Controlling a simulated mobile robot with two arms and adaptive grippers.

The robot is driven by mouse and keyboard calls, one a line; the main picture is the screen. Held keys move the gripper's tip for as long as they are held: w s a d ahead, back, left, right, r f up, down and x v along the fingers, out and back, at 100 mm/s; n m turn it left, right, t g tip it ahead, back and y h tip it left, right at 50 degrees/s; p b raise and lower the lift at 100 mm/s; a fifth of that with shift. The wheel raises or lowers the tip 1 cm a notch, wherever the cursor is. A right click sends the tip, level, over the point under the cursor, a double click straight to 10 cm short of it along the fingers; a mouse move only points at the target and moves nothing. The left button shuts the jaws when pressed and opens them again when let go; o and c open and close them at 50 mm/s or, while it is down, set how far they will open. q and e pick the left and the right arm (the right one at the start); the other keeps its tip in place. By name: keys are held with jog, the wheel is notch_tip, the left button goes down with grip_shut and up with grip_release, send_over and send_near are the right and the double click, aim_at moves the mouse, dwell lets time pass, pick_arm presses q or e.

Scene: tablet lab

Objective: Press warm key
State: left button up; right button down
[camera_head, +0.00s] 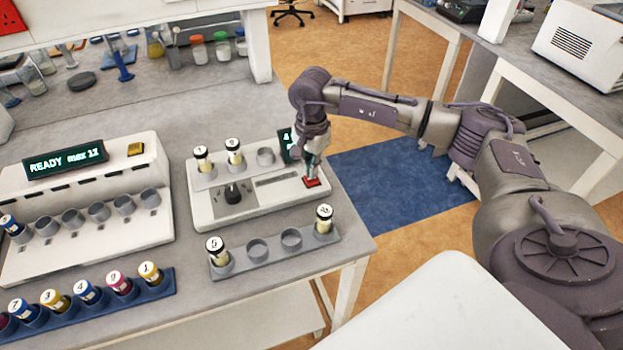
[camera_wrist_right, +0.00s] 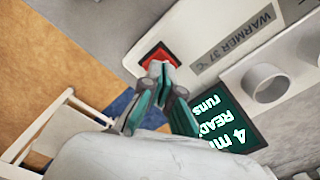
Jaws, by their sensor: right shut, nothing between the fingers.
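The warm key is a red square key (camera_head: 312,182) at the right front of the white warmer (camera_head: 258,207). In the right wrist view the red key (camera_wrist_right: 165,52) sits near the label "WARMER 37 °C". My right gripper (camera_head: 310,176) points down with its fingertips at the key. In the right wrist view the shut fingertips (camera_wrist_right: 158,68) overlap the key's near part; I cannot tell whether they touch it or press it. The warmer's dark display (camera_wrist_right: 228,125) reads "READY" with "4 mi" and "runs". My left gripper is not in view.
Vials with white caps stand in the warmer's back holders and in a grey rack (camera_head: 275,262) in front. A white machine (camera_head: 85,215) reading "READY max 12" stands left, with a blue rack (camera_head: 170,287) of coloured vials before it. The bench's right edge is close to the warmer.

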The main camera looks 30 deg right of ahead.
jog(key=shift+f+b, duration=0.6)
jog(key=shift+f, duration=0.1)
dwell(0.3)
jog(key=shift+r, duration=0.15)
jog(key=shift+r+p, duration=1.05)
jog(key=shift+r, duration=0.85)
notch_tip(320, 180, up, 8)
jog(key=p, duration=0.4)
